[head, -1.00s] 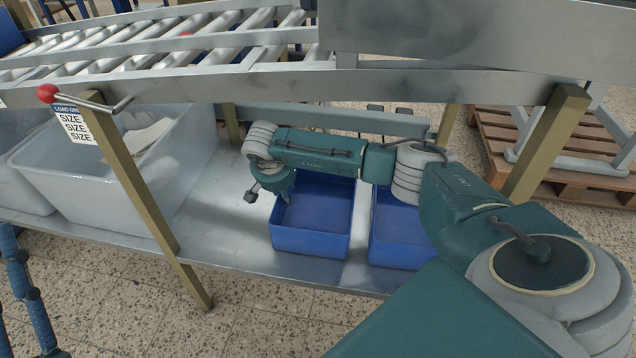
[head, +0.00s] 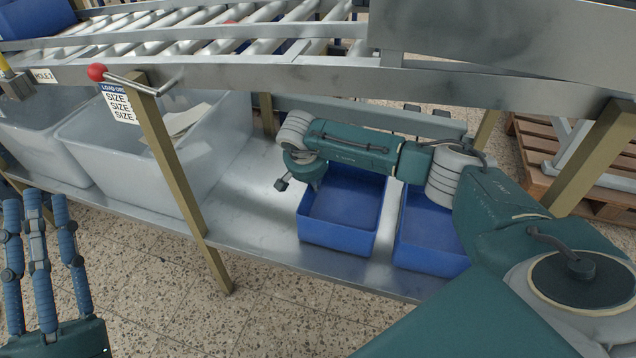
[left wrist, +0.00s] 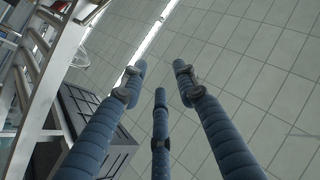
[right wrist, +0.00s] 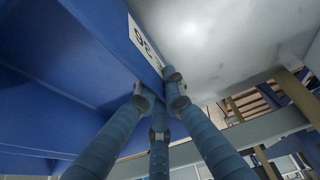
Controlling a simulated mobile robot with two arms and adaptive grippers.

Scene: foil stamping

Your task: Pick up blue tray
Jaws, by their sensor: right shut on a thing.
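Two blue trays stand on the low metal shelf in the head view: a left one (head: 337,236) and a right one (head: 428,258). My right arm reaches over both, with its wrist at the left tray's back left corner. In the head view, its fingers are hidden. In the right wrist view, my right gripper (right wrist: 160,90) is shut on the edge of a blue tray (right wrist: 80,50) that bears a white label. My left gripper (head: 40,215) is at the lower left, outside the shelf, away from the trays. Its fingers (left wrist: 160,85) are spread and empty.
Large grey bins (head: 130,160) stand left of the trays, with bare shelf (head: 255,200) between. A roller conveyor (head: 200,50) runs above, and slanted posts (head: 170,160) stand at the shelf's front. A wooden pallet (head: 535,150) lies behind at right. Speckled floor is clear in front.

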